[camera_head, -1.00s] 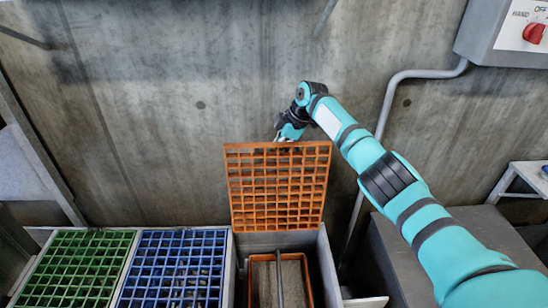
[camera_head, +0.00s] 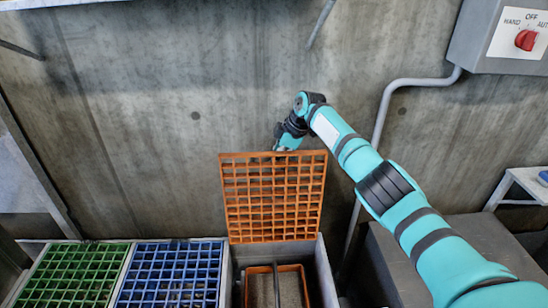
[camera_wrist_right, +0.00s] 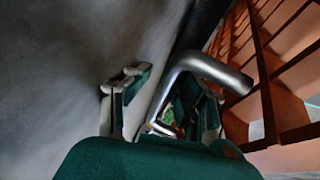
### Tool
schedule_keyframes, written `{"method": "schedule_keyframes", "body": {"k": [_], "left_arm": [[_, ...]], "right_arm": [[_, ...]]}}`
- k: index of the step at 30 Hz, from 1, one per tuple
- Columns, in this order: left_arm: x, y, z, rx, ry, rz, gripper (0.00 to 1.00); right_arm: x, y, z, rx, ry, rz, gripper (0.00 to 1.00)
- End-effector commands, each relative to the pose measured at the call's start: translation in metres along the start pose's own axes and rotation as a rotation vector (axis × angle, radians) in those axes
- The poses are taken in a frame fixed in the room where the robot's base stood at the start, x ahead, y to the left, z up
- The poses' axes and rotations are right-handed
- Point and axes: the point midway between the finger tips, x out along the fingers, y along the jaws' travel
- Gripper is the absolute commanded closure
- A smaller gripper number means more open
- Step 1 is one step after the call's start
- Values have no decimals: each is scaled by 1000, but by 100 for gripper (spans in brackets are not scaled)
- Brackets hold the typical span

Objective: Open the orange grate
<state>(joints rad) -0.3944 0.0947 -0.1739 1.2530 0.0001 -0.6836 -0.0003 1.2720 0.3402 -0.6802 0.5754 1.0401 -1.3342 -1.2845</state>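The orange grate (camera_head: 273,197) stands raised, nearly upright, at the back of its bin (camera_head: 322,272), in front of the concrete wall. My right gripper (camera_head: 283,142) is at the grate's top edge, partly hidden behind it. In the right wrist view, its two fingers (camera_wrist_right: 165,105) are apart, with a bent grey metal bar (camera_wrist_right: 215,66) reaching between them. I cannot tell whether they touch the bar. The orange grate (camera_wrist_right: 268,85) fills the right side of that view, beside the fingers. My left gripper is not in view.
A blue grate (camera_head: 168,275) and a green grate (camera_head: 75,272) lie flat on the bins to the left. An orange-rimmed container (camera_head: 304,285) sits inside the open bin. A grey pipe (camera_head: 386,110) runs up the wall to the switch box (camera_head: 500,38).

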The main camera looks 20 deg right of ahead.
Motion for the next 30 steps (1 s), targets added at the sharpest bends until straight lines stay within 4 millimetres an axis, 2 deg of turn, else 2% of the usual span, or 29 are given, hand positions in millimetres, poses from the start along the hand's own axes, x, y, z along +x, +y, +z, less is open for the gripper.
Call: {"method": "schedule_keyframes", "body": {"k": [4, 8, 11, 18, 21, 25, 30], "left_arm": [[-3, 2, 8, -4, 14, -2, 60], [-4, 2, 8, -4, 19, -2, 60], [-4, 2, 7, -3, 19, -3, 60], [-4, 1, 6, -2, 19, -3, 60], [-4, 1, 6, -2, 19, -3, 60], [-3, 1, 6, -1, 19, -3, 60], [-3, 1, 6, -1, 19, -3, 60]], "right_arm": [[-3, 2, 2, 1, -1, 8, 64], [-14, 2, 2, 2, -1, 7, 64], [-30, 1, 3, 3, -2, 7, 64], [-85, 3, 2, 3, -1, 8, 64], [-102, 3, 2, 3, -3, 5, 64], [-116, 3, 2, 3, -3, 3, 64], [-122, 2, 2, 3, -4, 1, 64]]}}
